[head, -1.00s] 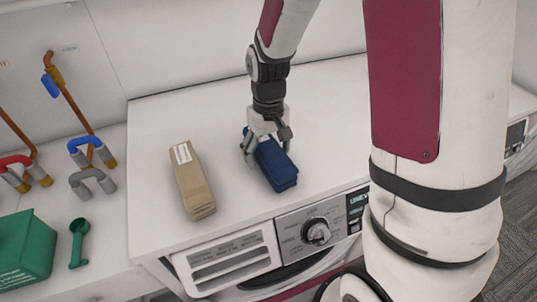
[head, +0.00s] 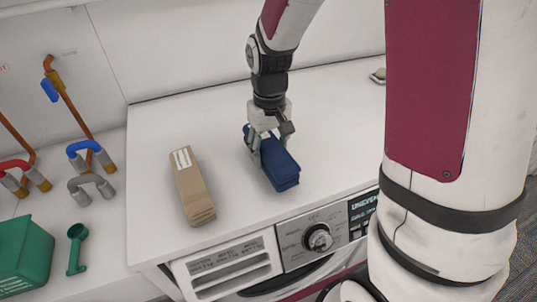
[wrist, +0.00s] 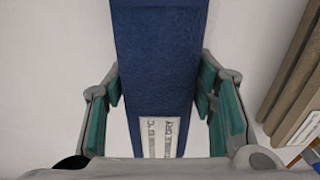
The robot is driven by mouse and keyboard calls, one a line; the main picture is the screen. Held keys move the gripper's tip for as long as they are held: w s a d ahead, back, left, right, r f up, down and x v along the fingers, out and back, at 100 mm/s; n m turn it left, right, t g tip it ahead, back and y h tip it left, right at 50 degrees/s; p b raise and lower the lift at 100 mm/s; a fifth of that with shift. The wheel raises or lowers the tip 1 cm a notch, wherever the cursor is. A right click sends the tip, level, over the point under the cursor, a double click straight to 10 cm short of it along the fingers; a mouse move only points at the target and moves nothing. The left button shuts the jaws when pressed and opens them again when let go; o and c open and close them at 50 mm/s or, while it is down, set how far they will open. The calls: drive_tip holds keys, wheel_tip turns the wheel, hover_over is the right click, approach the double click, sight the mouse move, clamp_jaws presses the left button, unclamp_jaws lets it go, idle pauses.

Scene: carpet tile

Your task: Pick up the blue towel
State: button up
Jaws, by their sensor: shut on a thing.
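The blue towel (head: 280,168) is a folded dark blue block lying on the white top of the washing machine. My gripper (head: 267,147) is over its far part, pointing down, with a finger on each side. In the wrist view the towel (wrist: 160,60) runs up the middle, with a white printed label (wrist: 161,136) at its near end. The green-padded fingers of my gripper (wrist: 160,100) are shut on the towel's two long sides. I see no clear gap between the towel and the white top.
A tan folded towel (head: 192,187) lies to the left on the same white top (head: 235,205); its edge shows in the wrist view (wrist: 297,90). A green bin (head: 25,255) and green scoop (head: 77,248) are at the lower left. A small object (head: 378,75) lies at the back right.

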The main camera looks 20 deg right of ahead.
drive_tip(key=s+a, duration=0.1)
drive_tip(key=s, duration=0.3)
drive_tip(key=s+a+r, duration=0.1)
drive_tip(key=s, duration=0.4)
drive_tip(key=s+a+r, duration=0.1)
drive_tip(key=s, duration=0.3)
drive_tip(key=shift+s+a+r, duration=0.15)
drive_tip(key=shift+a+r, duration=0.05)
drive_tip(key=shift+a, duration=0.1)
drive_tip(key=shift+s+a+r+p, duration=0.1)
drive_tip(key=shift+s+a+p, duration=0.05)
drive_tip(key=shift+s+p, duration=0.45)
drive_tip(key=shift+s+a+p, duration=0.15)
drive_tip(key=shift+s+p, duration=0.35)
drive_tip(key=shift+p, duration=0.15)
